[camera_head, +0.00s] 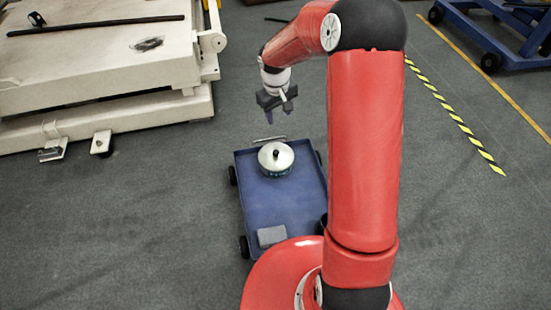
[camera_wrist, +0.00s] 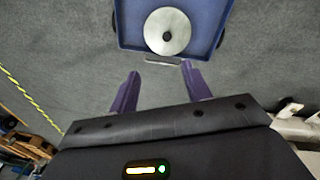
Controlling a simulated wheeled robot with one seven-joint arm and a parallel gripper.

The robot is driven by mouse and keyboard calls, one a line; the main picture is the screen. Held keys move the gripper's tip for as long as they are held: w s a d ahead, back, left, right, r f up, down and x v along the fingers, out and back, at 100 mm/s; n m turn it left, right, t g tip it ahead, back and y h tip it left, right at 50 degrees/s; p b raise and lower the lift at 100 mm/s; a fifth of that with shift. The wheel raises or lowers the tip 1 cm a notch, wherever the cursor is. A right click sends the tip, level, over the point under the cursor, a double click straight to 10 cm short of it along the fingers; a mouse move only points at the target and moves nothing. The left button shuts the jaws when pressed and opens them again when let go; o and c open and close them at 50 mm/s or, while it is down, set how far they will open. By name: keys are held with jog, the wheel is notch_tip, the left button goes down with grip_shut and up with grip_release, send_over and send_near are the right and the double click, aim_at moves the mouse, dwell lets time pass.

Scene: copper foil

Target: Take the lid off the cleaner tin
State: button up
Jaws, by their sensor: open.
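The cleaner tin (camera_head: 275,171) stands upright on a blue wheeled cart, its teal side showing a little under the lid. Its lid (camera_head: 270,153) is round and silvery with a dark knob in the middle, and sits on the tin. In the wrist view the lid (camera_wrist: 167,24) is seen from above at the top, and hides the tin's side. My gripper (camera_head: 278,116) is open and empty, above and beyond the cart's far end, apart from the tin. In the wrist view its two purple fingers (camera_wrist: 160,88) are spread, with bare floor between them.
The blue cart (camera_head: 285,205) has a raised rim and a handle (camera_head: 270,139) at its far end. A grey block (camera_head: 272,236) lies at its near end. A large white machine (camera_head: 100,75) stands at the left. Grey floor around the cart is mostly clear.

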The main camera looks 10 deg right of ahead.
jog(key=g+y+b, duration=0.1)
jog(key=b, duration=0.1)
send_over(276, 151)
jog(key=shift+n, duration=0.3)
jog(key=f, duration=1.6)
jog(key=shift+w+a+f, duration=0.1)
jog(key=shift+a, duration=0.2)
jog(key=f, duration=0.2)
jog(key=f+b, duration=0.1)
jog(key=f, duration=0.3)
jog(key=shift+s+d, duration=0.2)
jog(key=shift+d, duration=0.05)
grip_shut()
jog(key=shift+r, duration=0.15)
